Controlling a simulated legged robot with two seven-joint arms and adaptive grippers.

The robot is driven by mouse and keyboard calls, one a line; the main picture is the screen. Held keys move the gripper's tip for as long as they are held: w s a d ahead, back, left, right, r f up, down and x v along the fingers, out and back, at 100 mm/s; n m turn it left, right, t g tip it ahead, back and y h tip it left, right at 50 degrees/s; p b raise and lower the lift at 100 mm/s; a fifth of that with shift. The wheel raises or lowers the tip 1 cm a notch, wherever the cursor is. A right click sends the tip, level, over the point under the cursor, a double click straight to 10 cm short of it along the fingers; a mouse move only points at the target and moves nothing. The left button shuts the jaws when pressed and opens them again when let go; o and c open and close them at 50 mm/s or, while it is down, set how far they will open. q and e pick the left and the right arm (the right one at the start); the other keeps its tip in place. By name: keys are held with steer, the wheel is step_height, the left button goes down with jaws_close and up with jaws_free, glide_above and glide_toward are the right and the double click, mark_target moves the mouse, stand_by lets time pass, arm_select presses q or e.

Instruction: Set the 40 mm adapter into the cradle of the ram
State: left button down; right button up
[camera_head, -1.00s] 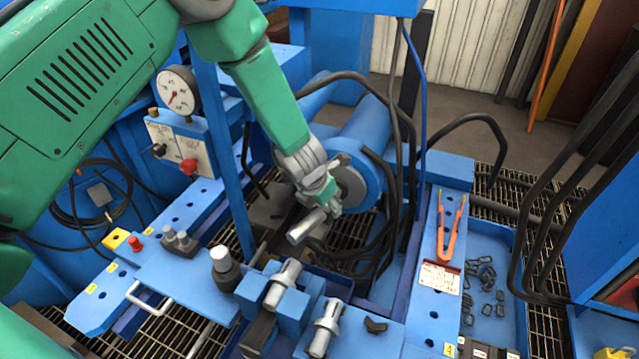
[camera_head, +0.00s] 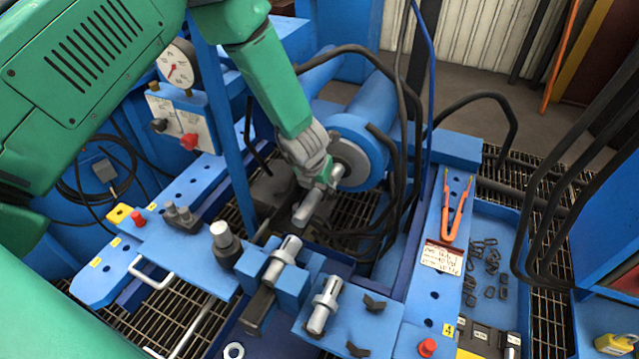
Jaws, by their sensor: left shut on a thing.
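My left gripper (camera_head: 326,178) is shut on a grey metal cylinder, the adapter (camera_head: 307,209), in front of the ram. The adapter is tilted, its free end pointing down and left, over the open pit. The ram (camera_head: 372,128) is a big blue cylinder with a grey round face (camera_head: 353,160), just behind and right of the gripper. The gripper covers part of that face, and I cannot make out the cradle or tell whether the adapter touches it. The adapter's size cannot be read. My right gripper is not in view.
Similar grey pieces lie on blue blocks (camera_head: 285,262) and on a blue plate (camera_head: 325,303). A dark-based post (camera_head: 222,240) stands left. Black hoses (camera_head: 400,190) hang close right of the ram. Orange-handled tongs (camera_head: 459,208) lie on the right rail. A blue upright (camera_head: 215,130) stands left of my forearm.

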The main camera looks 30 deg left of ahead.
mark_target(317, 211)
arm_select(q)
steer(key=shift+f+b, duration=0.5)
steer(key=shift+s+a+f+b, duration=0.25)
steer(key=shift+f+b, duration=0.15)
steer(key=shift+f, duration=0.15)
steer(key=shift+f+b, duration=0.4)
steer(key=shift+f, duration=0.4)
steer(key=shift+s+f, duration=0.1)
steer(key=shift+s, duration=0.15)
steer(key=shift+w+f, duration=0.1)
stand_by(0.5)
steer(key=shift+f+b, duration=0.6)
steer(key=shift+f, duration=0.05)
steer(key=shift+f, duration=0.35)
